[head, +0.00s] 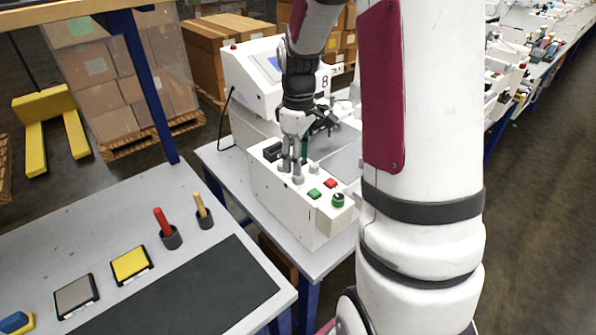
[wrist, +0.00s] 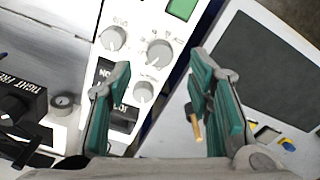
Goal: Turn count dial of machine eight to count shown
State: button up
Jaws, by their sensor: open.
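Machine eight (head: 248,68) is a white plotter with an "8" on its side, standing on a grey table. Its sloped control panel (head: 312,218) carries grey dials, and my gripper (head: 292,172) points down over them. In the wrist view, three grey round dials show: one upper left (wrist: 112,38), a larger one (wrist: 158,52) and a lower one (wrist: 143,92). My open gripper (wrist: 158,72) has green-padded fingers on either side of the larger and lower dials, with nothing held. The small dial labels are too blurred to tell which is the count dial. Black label plates beside the left finger are partly hidden.
A green button (head: 314,194), a red button (head: 330,183) and a green knob (head: 338,200) sit at the panel's right. A nearer table holds a dark mat (head: 190,300), a yellow pad (head: 131,264) and red and tan handles in cups. My arm hides the right side.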

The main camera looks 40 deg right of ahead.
aim_at(298, 179)
jog(key=shift+f, duration=2.55)
grip_shut()
